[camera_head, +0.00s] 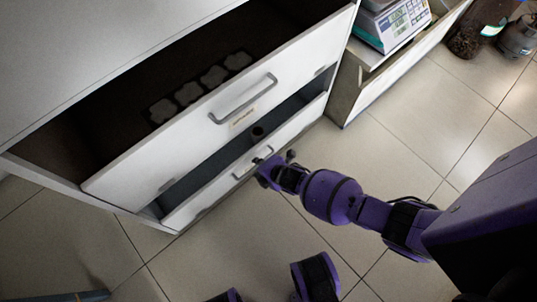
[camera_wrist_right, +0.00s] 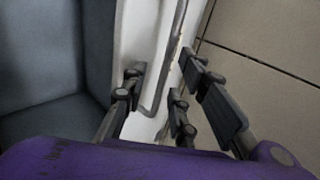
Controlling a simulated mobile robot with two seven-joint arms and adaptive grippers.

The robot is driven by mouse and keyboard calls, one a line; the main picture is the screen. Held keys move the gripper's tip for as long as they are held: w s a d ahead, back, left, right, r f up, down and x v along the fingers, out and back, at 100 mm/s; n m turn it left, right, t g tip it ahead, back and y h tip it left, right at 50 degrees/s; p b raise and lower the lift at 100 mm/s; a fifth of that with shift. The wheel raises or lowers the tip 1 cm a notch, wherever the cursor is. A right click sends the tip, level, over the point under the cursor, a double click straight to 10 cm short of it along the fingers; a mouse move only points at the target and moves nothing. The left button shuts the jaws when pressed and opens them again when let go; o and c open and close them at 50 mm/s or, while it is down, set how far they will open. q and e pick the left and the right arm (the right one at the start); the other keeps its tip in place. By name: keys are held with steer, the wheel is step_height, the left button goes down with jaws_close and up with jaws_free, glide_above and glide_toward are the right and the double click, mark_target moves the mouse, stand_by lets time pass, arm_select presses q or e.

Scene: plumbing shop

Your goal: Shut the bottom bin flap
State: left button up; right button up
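The bottom bin flap (camera_head: 292,128) is a white panel low on the cabinet, tilted open with a dark gap behind its top edge. It carries a thin metal bar handle (camera_head: 241,172). My right gripper (camera_head: 270,162) is at the flap's front by the right end of the handle. In the right wrist view the fingers (camera_wrist_right: 163,80) stand apart, with the handle bar (camera_wrist_right: 174,50) and the white flap edge between them. I cannot tell whether a finger touches the handle. My left gripper is not in view.
Above, a larger upper bin flap (camera_head: 190,135) with its own handle (camera_head: 243,100) also stands open, over several pale clover-shaped pieces (camera_head: 212,77). A scale (camera_head: 395,25) sits on a neighbouring cabinet at upper right. The tiled floor (camera_head: 215,250) in front is mostly free.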

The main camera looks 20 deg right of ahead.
steer(key=v, duration=0.9)
stand_by(0.4)
